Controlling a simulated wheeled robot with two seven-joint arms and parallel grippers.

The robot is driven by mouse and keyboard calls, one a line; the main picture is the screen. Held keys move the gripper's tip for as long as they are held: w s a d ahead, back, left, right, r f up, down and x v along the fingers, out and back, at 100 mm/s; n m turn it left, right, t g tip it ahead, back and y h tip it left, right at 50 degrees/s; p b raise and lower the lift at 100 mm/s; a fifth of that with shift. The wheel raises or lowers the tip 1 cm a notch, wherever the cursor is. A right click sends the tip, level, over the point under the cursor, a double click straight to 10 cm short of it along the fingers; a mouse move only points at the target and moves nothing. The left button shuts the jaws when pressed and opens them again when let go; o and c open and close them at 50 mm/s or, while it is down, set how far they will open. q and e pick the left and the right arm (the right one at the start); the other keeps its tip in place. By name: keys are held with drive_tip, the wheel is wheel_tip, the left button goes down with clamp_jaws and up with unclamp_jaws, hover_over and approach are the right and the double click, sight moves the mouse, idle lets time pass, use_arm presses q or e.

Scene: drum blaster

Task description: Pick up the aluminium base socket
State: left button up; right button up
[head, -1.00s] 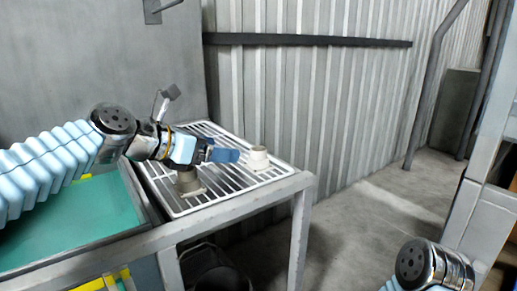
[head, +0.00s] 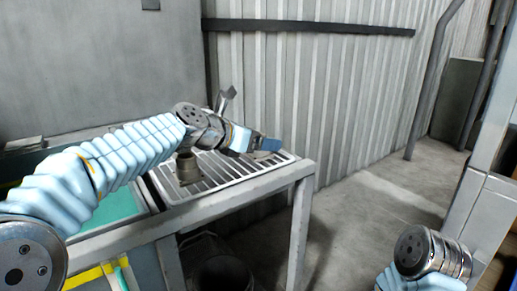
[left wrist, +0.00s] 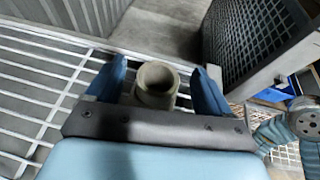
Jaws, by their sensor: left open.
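A pale grey-beige round hollow socket (left wrist: 154,86) stands between the two blue fingers of my left gripper (left wrist: 160,92) in the left wrist view. Its round opening faces the camera. The fingers are spread, with a gap at each side of the socket. In the head view my left gripper (head: 267,145) is over the far right part of the slatted rack and mostly hides this socket. A second, darker socket (head: 187,168) on a flat base stands on the rack, nearer and to the left. I cannot tell from the material which one is aluminium. My right gripper is out of view.
The white slatted rack (head: 222,177) sits on a grey metal frame table (head: 240,190). A green-lined tray (head: 110,207) lies to the left. A corrugated wall (head: 300,90) stands behind. A dark bucket (head: 222,270) is under the table. Open floor lies to the right.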

use_arm(q)
drive_tip(key=shift+c, duration=0.3)
drive_tip(key=c, duration=1.2)
